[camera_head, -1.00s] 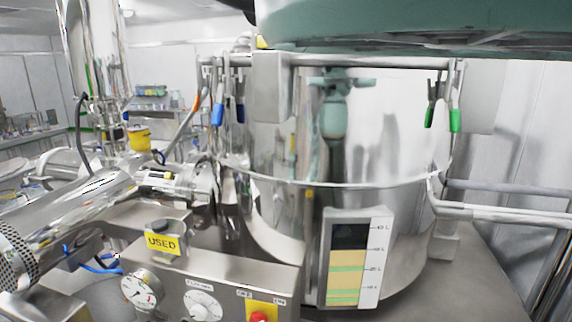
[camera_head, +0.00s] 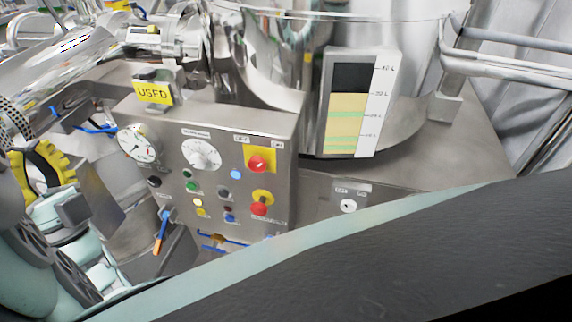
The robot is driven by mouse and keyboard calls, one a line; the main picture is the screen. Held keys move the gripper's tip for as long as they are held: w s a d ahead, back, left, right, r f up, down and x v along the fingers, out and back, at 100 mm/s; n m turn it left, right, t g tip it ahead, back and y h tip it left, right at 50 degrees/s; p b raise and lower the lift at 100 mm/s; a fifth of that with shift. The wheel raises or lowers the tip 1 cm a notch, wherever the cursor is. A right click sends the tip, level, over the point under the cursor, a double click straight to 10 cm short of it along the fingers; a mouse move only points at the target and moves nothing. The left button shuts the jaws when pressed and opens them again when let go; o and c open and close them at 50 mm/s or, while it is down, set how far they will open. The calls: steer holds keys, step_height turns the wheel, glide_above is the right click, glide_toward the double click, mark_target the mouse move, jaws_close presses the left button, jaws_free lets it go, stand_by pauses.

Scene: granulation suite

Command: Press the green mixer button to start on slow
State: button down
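The green button (camera_head: 193,187) is a small round control on the front of the steel control panel (camera_head: 268,150). A smaller dark green round piece sits just above it, and yellow ones sit below. The panel labels are too small to read. At the left edge are teal and dark parts that look like my arm. A ribbed yellow and black piece there may be my gripper (camera_head: 42,170). It is apart from the panel, to its left. Its fingertips cannot be made out clearly, so I cannot tell whether it is open or shut.
The panel also carries a pressure gauge (camera_head: 139,143), a white dial (camera_head: 201,154), a blue button (camera_head: 236,173) and two red knobs, upper (camera_head: 258,163) and lower (camera_head: 260,208). A yellow USED sign (camera_head: 153,93) stands on top. The steel vessel (camera_head: 275,60) is behind.

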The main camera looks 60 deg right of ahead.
mark_target(191, 186)
steer(key=w+d+f+m+g+y+b, duration=0.1)
steer(key=d+f+m+g+b, duration=0.3)
steer(key=f, duration=0.9)
steer(key=w+d+f+m+g+y+b, duration=0.1)
steer(key=w+d+f+m+g+b, duration=0.3)
steer(key=f+m, duration=0.4)
steer(key=w+d+f+m+g+y+b, duration=0.1)
steer(key=d+f+m+g+b, duration=0.4)
steer(key=f, duration=1.4)
steer(key=shift+w+d+f+m+b, duration=0.15)
steer(key=shift+w+d+m+b, duration=0.4)
steer(key=shift+w+b, duration=0.3)
steer(key=shift+w+d, duration=0.1)
steer(key=shift+w, duration=0.05)
steer(key=w+d+b, duration=0.2)
steer(key=d+b, duration=0.2)
steer(key=d, duration=0.4)
steer(key=shift+w+b, duration=0.3)
steer(key=shift+w, duration=0.1)
steer(key=c, duration=1.6)
jaws_free()
jaws_close()
